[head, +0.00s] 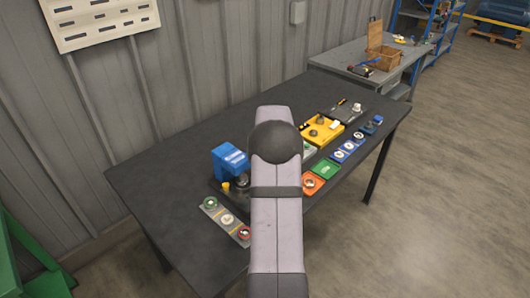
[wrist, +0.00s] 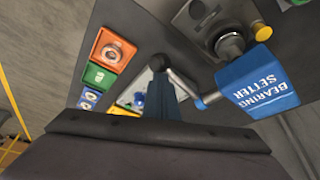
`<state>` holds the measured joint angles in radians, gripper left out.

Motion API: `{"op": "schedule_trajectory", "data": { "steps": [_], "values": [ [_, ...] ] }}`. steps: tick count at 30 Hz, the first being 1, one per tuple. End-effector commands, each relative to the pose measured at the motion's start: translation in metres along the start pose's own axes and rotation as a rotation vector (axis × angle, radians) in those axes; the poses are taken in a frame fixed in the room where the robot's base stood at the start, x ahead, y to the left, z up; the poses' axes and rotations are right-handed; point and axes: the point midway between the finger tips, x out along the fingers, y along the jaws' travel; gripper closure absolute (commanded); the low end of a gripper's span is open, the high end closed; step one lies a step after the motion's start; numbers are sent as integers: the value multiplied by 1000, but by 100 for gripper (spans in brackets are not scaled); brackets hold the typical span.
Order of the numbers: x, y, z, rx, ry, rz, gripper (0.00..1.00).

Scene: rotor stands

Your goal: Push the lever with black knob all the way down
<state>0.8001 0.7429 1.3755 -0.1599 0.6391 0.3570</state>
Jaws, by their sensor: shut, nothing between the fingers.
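The blue bearing setter box (wrist: 258,85) shows at the right in the wrist view and left of my arm in the head view (head: 230,160). A grey lever rod (wrist: 184,82) runs from its side to a black knob (wrist: 157,62). My gripper (wrist: 162,82) is shut and empty, its narrow fingertips just by the knob; I cannot tell whether they touch. The knob, lever and gripper are hidden behind my arm in the head view. A dark press post (wrist: 229,43) and a yellow knob (wrist: 262,31) are beside the box.
An orange tile (wrist: 112,51) and a green tile (wrist: 98,76) lie left of the lever in the wrist view. A plate with several rings (head: 226,219) lies in front of the box. A yellow tray (head: 322,132) stands farther back on the dark table (head: 150,195).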

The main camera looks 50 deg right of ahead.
Motion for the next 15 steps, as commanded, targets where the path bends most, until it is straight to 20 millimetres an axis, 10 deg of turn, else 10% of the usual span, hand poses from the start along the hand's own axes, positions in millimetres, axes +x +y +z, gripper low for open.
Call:
{"op": "schedule_trajectory", "data": {
  "steps": [15],
  "values": [
    [-1,1,1,0,-4,2,100]
  ]
}}
